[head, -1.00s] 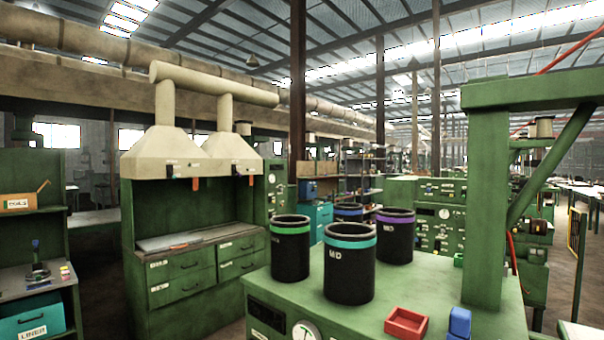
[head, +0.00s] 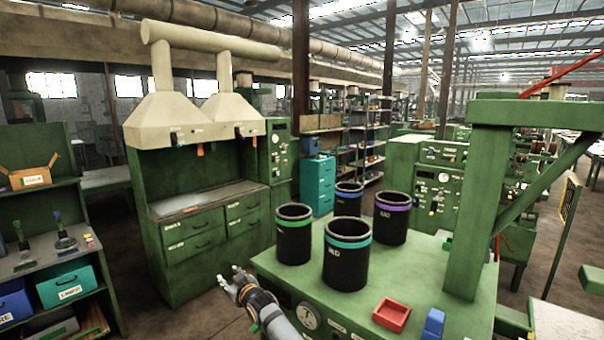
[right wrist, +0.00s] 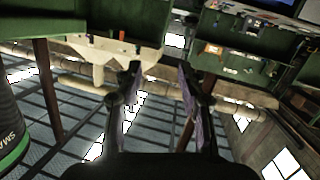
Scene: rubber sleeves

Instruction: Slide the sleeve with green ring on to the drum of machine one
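The black sleeve with the green ring (head: 293,240) stands upright at the left of a group on the green machine top. Part of it, with its green band and white letters, shows at the left edge of the right wrist view (right wrist: 10,125). My right gripper (head: 231,281) is in front and to the left of it, lower in the picture, beside the machine's left edge and apart from the sleeve. In the right wrist view its fingers (right wrist: 158,72) are spread with nothing between them. My left gripper is not in view. I cannot pick out the drum of machine one.
Sleeves with a teal ring (head: 347,262), a blue ring (head: 348,204) and a purple ring (head: 391,222) stand close by. A red tray (head: 391,315) and a blue block (head: 433,324) lie near a green post (head: 478,210). A hooded bench (head: 205,215) stands behind.

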